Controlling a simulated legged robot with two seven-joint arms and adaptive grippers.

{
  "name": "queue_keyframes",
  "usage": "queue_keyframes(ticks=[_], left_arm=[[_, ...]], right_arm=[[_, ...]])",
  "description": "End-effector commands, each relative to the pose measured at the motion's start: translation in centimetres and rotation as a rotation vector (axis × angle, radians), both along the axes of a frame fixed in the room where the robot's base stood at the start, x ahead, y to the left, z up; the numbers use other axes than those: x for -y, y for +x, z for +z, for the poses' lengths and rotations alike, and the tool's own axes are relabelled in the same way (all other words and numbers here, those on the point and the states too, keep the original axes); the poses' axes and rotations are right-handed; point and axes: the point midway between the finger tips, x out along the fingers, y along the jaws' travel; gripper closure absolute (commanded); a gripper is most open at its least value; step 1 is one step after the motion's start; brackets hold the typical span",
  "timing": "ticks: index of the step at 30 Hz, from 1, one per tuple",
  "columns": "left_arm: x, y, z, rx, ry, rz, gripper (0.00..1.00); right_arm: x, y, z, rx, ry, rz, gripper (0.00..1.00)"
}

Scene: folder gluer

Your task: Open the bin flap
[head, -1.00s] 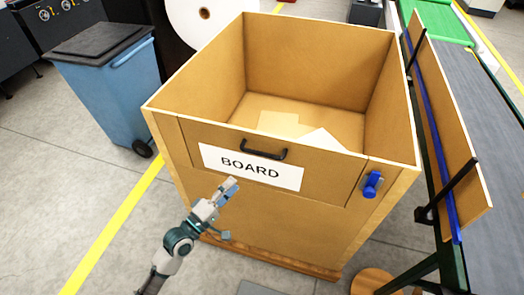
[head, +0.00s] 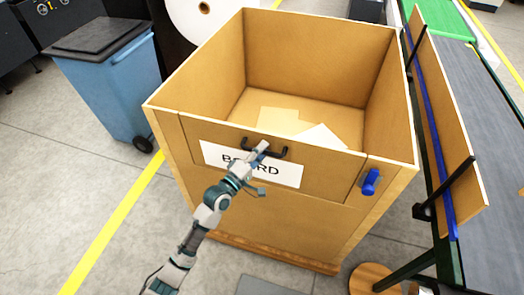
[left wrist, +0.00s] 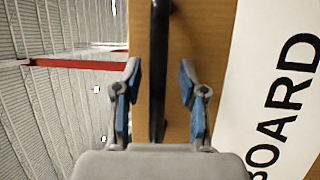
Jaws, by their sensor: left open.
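The brown board bin (head: 280,235) stands in the middle of the head view with its top open. Its front flap (head: 320,192) is up and closed, with a white BOARD label (head: 290,176) and a black handle (head: 278,153). A blue latch (head: 370,181) sits at the flap's right edge. My left gripper (head: 261,151) is open at the handle and covers part of the label. In the left wrist view, the handle (left wrist: 159,40) runs between the two open fingers (left wrist: 160,68), with gaps on both sides. My right gripper is not in view.
A blue wheeled bin (head: 110,85) stands at the left. A conveyor (head: 485,110) with a brown side board (head: 445,130) runs close along the right. A round wooden stool top (head: 372,280) is at the lower right. Loose sheets (head: 280,117) lie inside the board bin.

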Motion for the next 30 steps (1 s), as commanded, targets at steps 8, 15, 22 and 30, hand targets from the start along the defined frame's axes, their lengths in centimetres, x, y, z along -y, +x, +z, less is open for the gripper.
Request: queue_keyframes(ticks=[8, 15, 22, 30], left_arm=[[0.1, 0.0, 0.0, -0.001, 0.001, 0.000, 1.00], [0.2, 0.0, -0.2, -0.003, 0.002, -0.002, 1.00], [0.1, -0.5, -0.5, 0.013, -0.004, -0.003, 1.00], [-0.4, -2.3, -1.3, 0.077, -0.025, -0.005, 1.00]], right_arm=[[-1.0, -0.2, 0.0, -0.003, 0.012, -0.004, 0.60], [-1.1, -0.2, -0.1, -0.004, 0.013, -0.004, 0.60], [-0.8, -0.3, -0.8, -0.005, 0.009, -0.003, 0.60], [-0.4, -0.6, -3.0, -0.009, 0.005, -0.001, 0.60]])
